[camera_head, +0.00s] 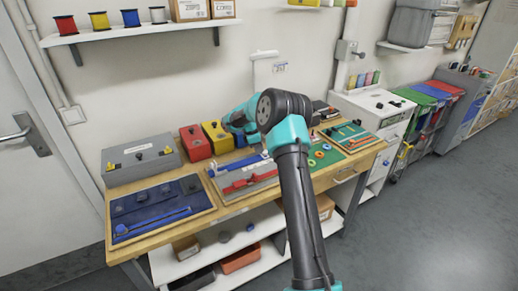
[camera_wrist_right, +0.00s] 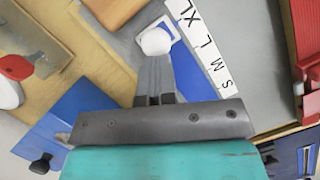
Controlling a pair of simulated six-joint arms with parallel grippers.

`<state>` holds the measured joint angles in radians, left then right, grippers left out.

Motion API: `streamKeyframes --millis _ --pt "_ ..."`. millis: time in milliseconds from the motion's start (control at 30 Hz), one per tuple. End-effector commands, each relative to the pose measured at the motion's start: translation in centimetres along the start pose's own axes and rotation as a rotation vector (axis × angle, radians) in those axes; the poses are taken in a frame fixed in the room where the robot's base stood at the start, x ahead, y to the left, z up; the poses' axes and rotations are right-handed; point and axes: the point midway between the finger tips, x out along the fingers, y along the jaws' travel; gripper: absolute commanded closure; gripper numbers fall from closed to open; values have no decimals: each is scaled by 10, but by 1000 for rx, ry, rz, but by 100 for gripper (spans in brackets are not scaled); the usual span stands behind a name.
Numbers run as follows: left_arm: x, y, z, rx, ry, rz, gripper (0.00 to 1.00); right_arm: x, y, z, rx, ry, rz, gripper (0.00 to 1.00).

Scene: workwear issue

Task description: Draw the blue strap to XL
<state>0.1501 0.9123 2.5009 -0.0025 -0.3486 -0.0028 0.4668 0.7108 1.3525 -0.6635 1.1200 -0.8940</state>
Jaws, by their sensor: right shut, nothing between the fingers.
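The blue strap (camera_wrist_right: 188,72) shows in the wrist view as a blue band on a grey board, running beside a white scale (camera_wrist_right: 207,45) marked S, M, L, XL. A white rounded piece (camera_wrist_right: 156,41) in a white square frame lies at the strap's far end, roughly level with the L to XL stretch. My right gripper (camera_wrist_right: 155,66) is shut and empty; its fingertips are at or just over the white piece, contact unclear. In the head view the arm hides the fingertips, and the board (camera_head: 227,197) with a red strap (camera_head: 246,182) lies below. My left gripper is out of view.
A board with blue pieces (camera_head: 200,210) lies left on the wooden bench. A grey box (camera_head: 140,158), a red bin (camera_head: 196,142) and a yellow bin (camera_head: 217,138) stand behind. A green mat (camera_head: 322,160) lies to the right.

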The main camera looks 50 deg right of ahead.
Motion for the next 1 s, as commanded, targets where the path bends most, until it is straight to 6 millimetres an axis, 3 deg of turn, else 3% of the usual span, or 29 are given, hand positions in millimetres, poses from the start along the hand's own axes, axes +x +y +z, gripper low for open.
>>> streamKeyframes --millis 300,700,1000 --pt "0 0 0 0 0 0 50 -22 1 -25 10 3 3 100" --pt "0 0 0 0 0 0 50 -97 1 -24 10 3 2 100" --pt "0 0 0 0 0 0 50 -117 1 -23 9 1 1 100"
